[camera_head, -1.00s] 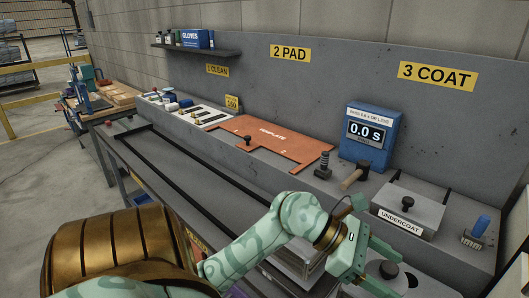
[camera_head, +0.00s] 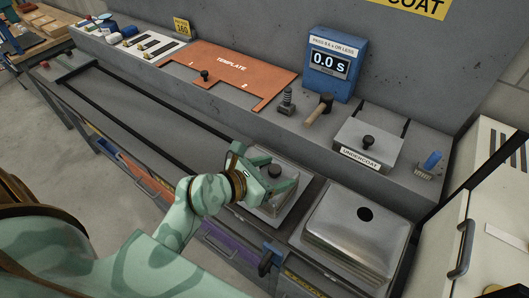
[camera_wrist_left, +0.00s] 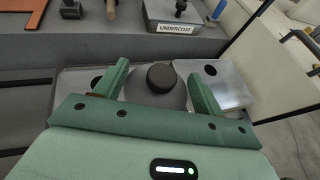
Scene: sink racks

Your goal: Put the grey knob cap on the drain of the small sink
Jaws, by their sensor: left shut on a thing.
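The grey knob cap (camera_head: 273,182), a grey dome with a black knob, is between the fingers of my left gripper (camera_head: 272,169), which is shut on it. In the left wrist view the cap (camera_wrist_left: 162,96) sits between the two green fingers (camera_wrist_left: 160,80). The gripper holds it over the small sink (camera_head: 280,214), the left of two upturned metal sinks. The cap and fingers hide much of this sink. A dark round spot, perhaps its drain (camera_wrist_left: 97,82), shows beside the left finger. I cannot tell whether the cap touches the sink. My right gripper is out of view.
The larger sink (camera_head: 345,238) with an open drain hole stands close on the right. Behind are the undercoat box (camera_head: 365,143), a hammer (camera_head: 318,110), a bolt (camera_head: 287,100), a brush (camera_head: 429,165) and the timer (camera_head: 334,65). The rack left of the sinks is clear.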

